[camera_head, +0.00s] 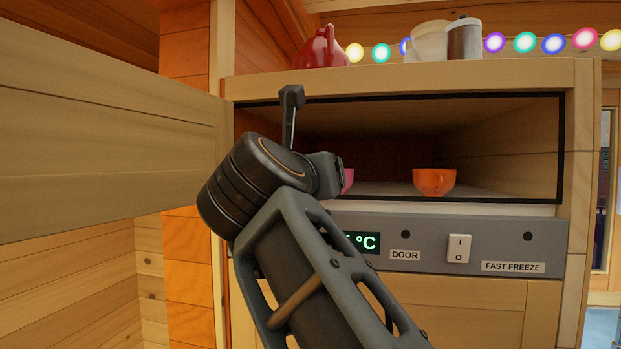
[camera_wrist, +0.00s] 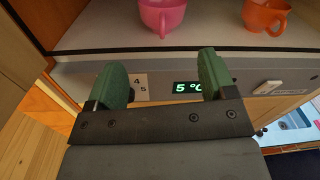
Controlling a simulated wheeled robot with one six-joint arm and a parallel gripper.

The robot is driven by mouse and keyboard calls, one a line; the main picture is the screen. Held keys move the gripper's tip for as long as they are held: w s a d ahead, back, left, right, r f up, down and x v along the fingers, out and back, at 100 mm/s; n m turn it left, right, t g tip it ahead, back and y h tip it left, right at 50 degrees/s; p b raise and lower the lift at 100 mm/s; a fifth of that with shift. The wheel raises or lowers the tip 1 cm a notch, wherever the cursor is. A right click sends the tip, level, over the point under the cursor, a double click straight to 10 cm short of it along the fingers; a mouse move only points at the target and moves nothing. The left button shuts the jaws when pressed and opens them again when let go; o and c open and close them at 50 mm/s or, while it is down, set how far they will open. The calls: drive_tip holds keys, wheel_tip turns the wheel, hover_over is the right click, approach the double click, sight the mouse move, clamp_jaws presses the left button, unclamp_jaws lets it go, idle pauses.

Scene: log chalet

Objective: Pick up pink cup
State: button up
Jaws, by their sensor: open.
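The pink cup (camera_wrist: 162,14) stands on the shelf floor of an open compartment, its handle toward my wrist camera; its top is cut off by the frame edge. In the head view only a sliver of the pink cup (camera_head: 348,179) shows, the rest hidden behind my arm. My gripper (camera_wrist: 165,75) is open and empty, with green finger pads apart. It is in front of the compartment's front edge, short of the cup and not touching it. In the head view my gripper's fingers are mostly hidden by my own wrist.
An orange cup (camera_head: 434,182) stands to the right inside the compartment (camera_head: 480,197). Below is a control panel (camera_head: 490,236) with a display and switch. A red teapot (camera_head: 321,50), a white pitcher (camera_head: 429,42) and a jar (camera_head: 464,40) stand on top. An open wooden door (camera_head: 110,140) is at left.

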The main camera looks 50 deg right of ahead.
sight(349, 173)
drive_tip(key=p+x, duration=0.4)
drive_tip(key=x, duration=0.8)
drive_tip(key=shift+d, duration=0.25)
drive_tip(key=shift+s, duration=0.1)
clamp_jaws()
idle(0.4)
